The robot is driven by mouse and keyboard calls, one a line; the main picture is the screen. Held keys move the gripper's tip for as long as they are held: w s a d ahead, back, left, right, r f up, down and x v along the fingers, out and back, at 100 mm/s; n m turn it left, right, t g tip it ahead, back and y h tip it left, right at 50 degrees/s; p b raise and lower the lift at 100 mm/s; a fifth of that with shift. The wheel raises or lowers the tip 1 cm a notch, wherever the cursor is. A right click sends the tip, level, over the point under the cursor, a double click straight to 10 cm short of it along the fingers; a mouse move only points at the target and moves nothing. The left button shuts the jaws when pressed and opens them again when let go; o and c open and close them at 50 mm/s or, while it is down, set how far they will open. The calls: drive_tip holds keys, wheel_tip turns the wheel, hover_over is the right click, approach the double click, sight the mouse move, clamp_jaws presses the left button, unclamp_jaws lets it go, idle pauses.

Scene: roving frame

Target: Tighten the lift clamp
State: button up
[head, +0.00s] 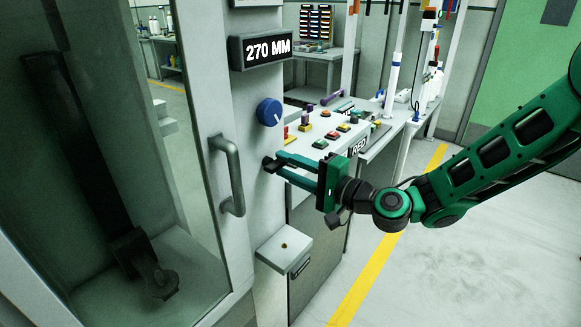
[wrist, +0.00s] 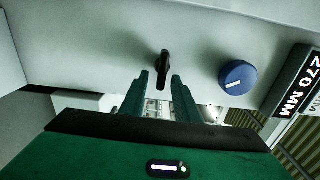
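A small black lever-like handle (wrist: 163,66), which looks like the lift clamp, stands out from the pale machine panel in the wrist view. It stands upright in that view, just ahead of the gap between my fingertips. My gripper (wrist: 160,80) is open, with a finger to each side of that gap. In the head view my gripper (head: 277,163) points left at the panel, and the dark handle (head: 267,163) shows at its fingertips. I cannot tell whether the fingers touch it. A blue dial (head: 269,112) with a white mark is above; it also shows in the wrist view (wrist: 237,77).
A display reading 270 MM (head: 262,49) juts out above the dial. A grey door handle (head: 228,175) stands close left of my gripper. A small pale ledge (head: 284,248) is below it. A button console (head: 333,128) lies behind. Floor to the right is open.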

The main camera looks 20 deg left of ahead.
drive_tip(key=v, duration=1)
drive_tip(key=shift+d, duration=0.4)
